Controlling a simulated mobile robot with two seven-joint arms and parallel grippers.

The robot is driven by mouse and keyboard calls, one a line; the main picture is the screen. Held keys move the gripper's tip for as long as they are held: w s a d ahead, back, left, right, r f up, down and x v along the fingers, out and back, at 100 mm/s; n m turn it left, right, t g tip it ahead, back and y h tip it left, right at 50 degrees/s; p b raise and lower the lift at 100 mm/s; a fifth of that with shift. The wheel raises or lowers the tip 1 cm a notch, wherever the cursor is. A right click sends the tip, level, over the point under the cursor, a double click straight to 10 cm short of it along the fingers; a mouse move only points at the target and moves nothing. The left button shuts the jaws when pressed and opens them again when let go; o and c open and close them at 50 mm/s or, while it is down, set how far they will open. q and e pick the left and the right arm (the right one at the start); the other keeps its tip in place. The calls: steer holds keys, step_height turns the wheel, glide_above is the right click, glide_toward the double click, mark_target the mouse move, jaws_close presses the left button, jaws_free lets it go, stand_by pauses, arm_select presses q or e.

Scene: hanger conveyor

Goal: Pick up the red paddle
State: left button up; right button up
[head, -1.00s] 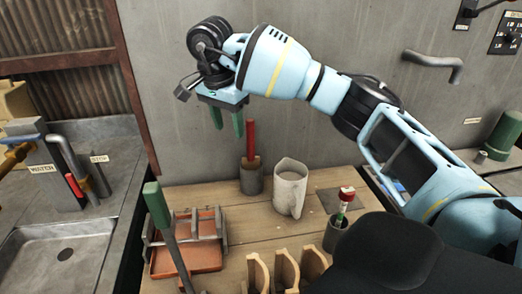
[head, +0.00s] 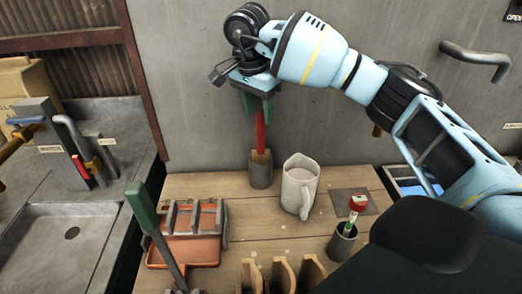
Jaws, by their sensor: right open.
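The red paddle (head: 260,132) stands upright with its lower end in a dark grey cup (head: 261,174) near the back of the wooden table. A wooden-coloured part shows at the cup's mouth. My right gripper (head: 256,103), with green fingers, points down at the top of the red paddle. It is open, with the paddle's top between or just behind the fingers; I cannot tell which. The paddle's upper tip is hidden by the gripper. My left gripper is not in view.
A pale pitcher (head: 299,186) stands just right of the cup. A small holder (head: 342,243) with a red-capped tube is at front right. A reddish tray with a rack (head: 190,250) and a green-handled tool (head: 144,210) are at left. A grey wall is close behind.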

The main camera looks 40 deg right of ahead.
mark_target(261, 126)
steer(key=shift+w+d+f, duration=0.1)
steer(key=shift+d+f, duration=0.1)
steer(key=shift+f, duration=0.75)
steer(key=shift+w+d+f, duration=0.1)
steer(key=shift+d+f, duration=0.15)
steer(key=shift+f, duration=0.7)
steer(key=shift+w+d+f, duration=0.1)
steer(key=shift+d+f, duration=0.1)
steer(key=shift+f, duration=0.75)
jaws_close()
